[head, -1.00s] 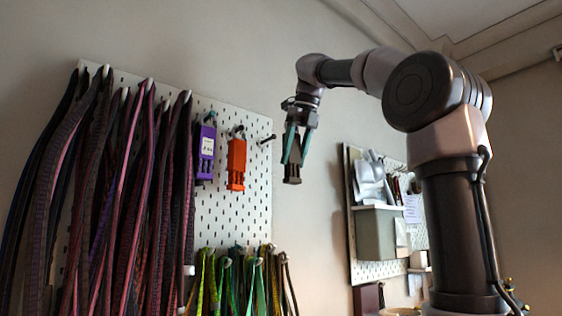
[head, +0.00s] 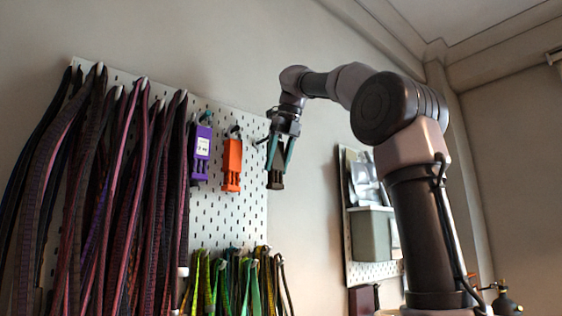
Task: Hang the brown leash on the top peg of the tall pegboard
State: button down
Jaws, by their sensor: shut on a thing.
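The tall pegboard (head: 225,212) is white and perforated, on the left wall. My gripper (head: 277,168) is by its upper right edge, pointing down, with its two fingers shut on a small dark brown thing, the brown leash (head: 276,182). Only the leash's lower part shows clearly; the fingers cover the rest. A dark peg (head: 261,142) sticks out near the board's upper right, just left of my gripper and partly hidden by it. I cannot tell the depth gap between leash and board.
A purple item (head: 202,152) and an orange item (head: 232,165) hang on pegs left of my gripper. Long dark straps (head: 120,190) cover the board's left side. Green and yellow cords (head: 215,285) hang below. A second pegboard (head: 378,271) is on the right.

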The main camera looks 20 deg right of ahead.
jog(key=w, duration=0.1)
jog(key=w+a, duration=0.1)
jog(key=w, duration=0.1)
jog(key=w+a, duration=0.1)
jog(key=shift+w+f, duration=0.2)
jog(key=shift+f, duration=0.15)
jog(key=shift+w+a+f, duration=0.1)
jog(key=shift+w+f, duration=0.05)
jog(key=shift+f, duration=0.1)
dwell(0.7)
jog(key=shift+c, duration=0.9)
grip_release()
jog(key=shift+r, duration=0.1)
jog(key=shift+v, duration=4.15)
jog(key=shift+s+d, duration=0.2)
jog(key=shift+s, duration=0.05)
